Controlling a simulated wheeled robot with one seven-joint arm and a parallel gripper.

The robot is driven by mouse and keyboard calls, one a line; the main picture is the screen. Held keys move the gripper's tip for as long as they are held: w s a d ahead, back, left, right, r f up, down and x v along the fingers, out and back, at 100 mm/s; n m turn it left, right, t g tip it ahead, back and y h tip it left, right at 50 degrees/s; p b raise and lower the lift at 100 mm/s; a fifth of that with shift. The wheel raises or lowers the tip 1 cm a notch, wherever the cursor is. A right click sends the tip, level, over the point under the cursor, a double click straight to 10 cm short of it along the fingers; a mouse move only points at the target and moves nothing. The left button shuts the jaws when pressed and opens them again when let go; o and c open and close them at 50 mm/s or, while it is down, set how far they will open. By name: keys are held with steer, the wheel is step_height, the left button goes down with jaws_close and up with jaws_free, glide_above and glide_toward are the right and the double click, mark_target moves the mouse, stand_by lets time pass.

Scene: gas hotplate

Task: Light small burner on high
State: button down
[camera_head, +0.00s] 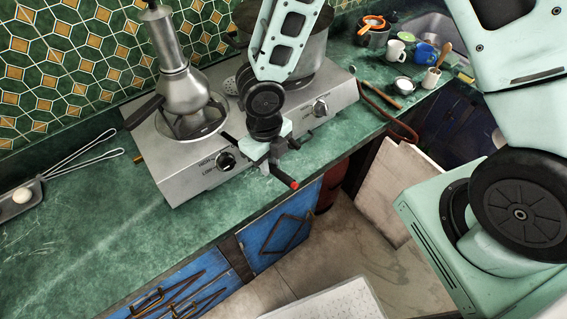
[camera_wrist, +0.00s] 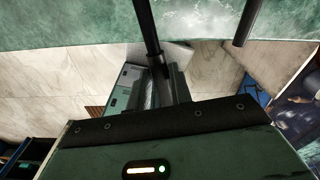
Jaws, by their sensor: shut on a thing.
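The steel two-burner hotplate (camera_head: 335,92) stands on the green counter. A metal pot with a tall neck and dark handle (camera_head: 182,92) sits over the left burner (camera_head: 212,122), hiding most of it; I see no flame. The left knob (camera_head: 227,161), with printed marks beside it, and the right knob (camera_head: 320,107) are on the front. My gripper (camera_head: 270,166) is just right of the left knob, at the hotplate's front edge. It is shut on a thin dark rod with a red end (camera_head: 291,184), only partly visible. Dark rods also show in the wrist view (camera_wrist: 149,40).
A large pot (camera_head: 312,52) stands over the right burner, partly behind my arm. Cups (camera_head: 396,51), bowls and a sink are at the back right. A pan with an egg-like thing (camera_head: 20,198) lies at left. The counter's front edge drops to blue cabinets (camera_head: 285,240).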

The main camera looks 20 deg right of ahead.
steer(key=w+a+p, duration=0.1)
steer(key=w, duration=0.1)
steer(key=w+a+p, duration=0.1)
steer(key=w, duration=0.1)
steer(key=w+a+p, duration=0.1)
steer(key=w+p, duration=0.1)
steer(key=shift+w+a, duration=0.25)
steer(key=shift+w, duration=0.05)
steer(key=shift+w+a+f, duration=0.1)
steer(key=shift+w+a, duration=0.25)
steer(key=shift+w, duration=0.4)
steer(key=shift+w+a+p, duration=0.2)
steer(key=shift+w+p, duration=0.1)
steer(key=shift+w+a, duration=0.1)
steer(key=shift+w, duration=0.1)
steer(key=shift+s, duration=0.1)
steer(key=shift+s+d, duration=0.35)
steer(key=shift+s, duration=0.2)
